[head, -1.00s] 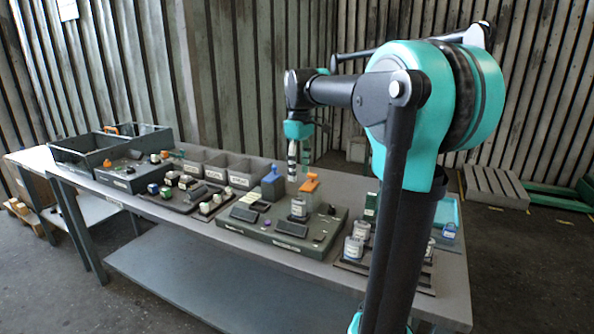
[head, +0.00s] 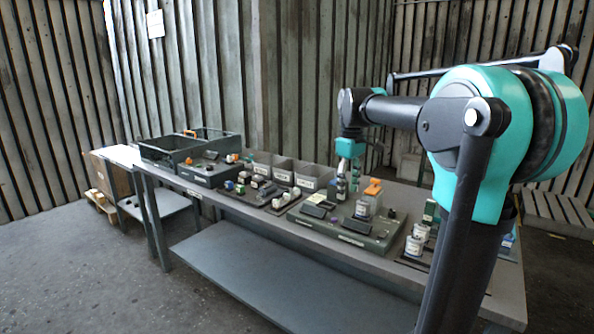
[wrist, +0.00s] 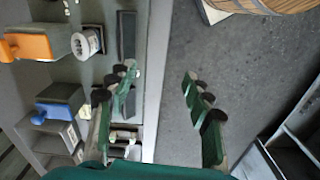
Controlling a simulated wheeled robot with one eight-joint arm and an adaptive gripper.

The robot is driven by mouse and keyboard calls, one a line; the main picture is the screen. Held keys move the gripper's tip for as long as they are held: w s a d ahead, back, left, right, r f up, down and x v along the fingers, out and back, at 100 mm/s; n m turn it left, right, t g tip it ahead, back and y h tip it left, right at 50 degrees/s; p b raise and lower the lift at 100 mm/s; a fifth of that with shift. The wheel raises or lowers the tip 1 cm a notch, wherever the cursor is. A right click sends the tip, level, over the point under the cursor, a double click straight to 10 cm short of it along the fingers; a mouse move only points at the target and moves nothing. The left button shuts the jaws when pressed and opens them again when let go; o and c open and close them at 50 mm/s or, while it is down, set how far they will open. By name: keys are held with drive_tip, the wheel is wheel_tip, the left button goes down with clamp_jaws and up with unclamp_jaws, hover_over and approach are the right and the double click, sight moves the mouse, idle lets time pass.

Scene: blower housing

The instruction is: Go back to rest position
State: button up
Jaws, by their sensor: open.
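My gripper (head: 348,180) hangs fingers-down from the arm, over the workbench (head: 240,215) in the head view. In the wrist view its dark green fingers (wrist: 160,80) are spread apart with nothing between them. The left finger overlaps the fixture board and its parts in the picture, and the right finger shows against the bare floor. The fixture board (head: 335,232) carries a labelled white bottle (head: 362,210) and an orange-topped block (head: 373,188). These also show in the wrist view as a bottle (wrist: 87,43) and an orange part (wrist: 28,47).
Grey bins (head: 312,177) line the bench's back, and a large grey crate (head: 165,152) stands at its far left. More labelled bottles (head: 415,243) stand right of the board. The floor (head: 90,270) in front is clear. A round wooden thing (wrist: 265,5) shows in the wrist view.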

drive_tip(key=s+d+f+m+t, duration=0.1)
drive_tip(key=s+f+m, duration=0.3)
drive_tip(key=s+f, duration=0.7)
drive_tip(key=s+d+f+m+t, duration=0.2)
drive_tip(key=s+f+m, duration=0.3)
drive_tip(key=s+f, duration=0.6)
wheel_tip(320, 180, down, 5)
drive_tip(key=shift+s+d+f+m+t, duration=0.2)
drive_tip(key=shift+d+m+t, duration=0.1)
drive_tip(key=shift+t, duration=0.3)
